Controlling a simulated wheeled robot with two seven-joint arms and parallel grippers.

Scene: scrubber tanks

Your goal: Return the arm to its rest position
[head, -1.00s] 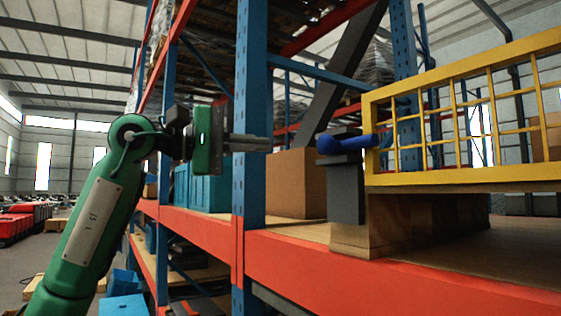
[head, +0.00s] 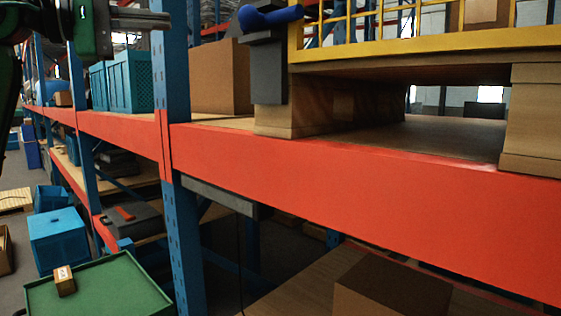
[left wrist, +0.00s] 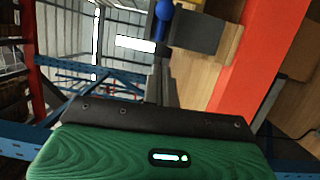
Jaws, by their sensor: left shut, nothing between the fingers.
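My left gripper (head: 150,19) is at the top left of the head view, in front of the blue rack post. Its grey fingers are shut and empty, pointing right. Its green arm is mostly cut off by the left edge. In the left wrist view the fingers (left wrist: 163,88) point up from the green gripper body. A blue handle (head: 270,16) on a grey bracket (head: 268,72) is to the right of the fingertips, apart from them. The handle also shows in the left wrist view (left wrist: 164,12). My right gripper is not in view.
A red shelf beam (head: 350,185) crosses the head view below a yellow cage (head: 400,48) on a wooden pallet. A blue post (head: 172,80) stands behind the gripper. A cardboard box (head: 220,75) and teal crates (head: 128,80) sit on the shelf. A green tray (head: 120,285) is at lower left.

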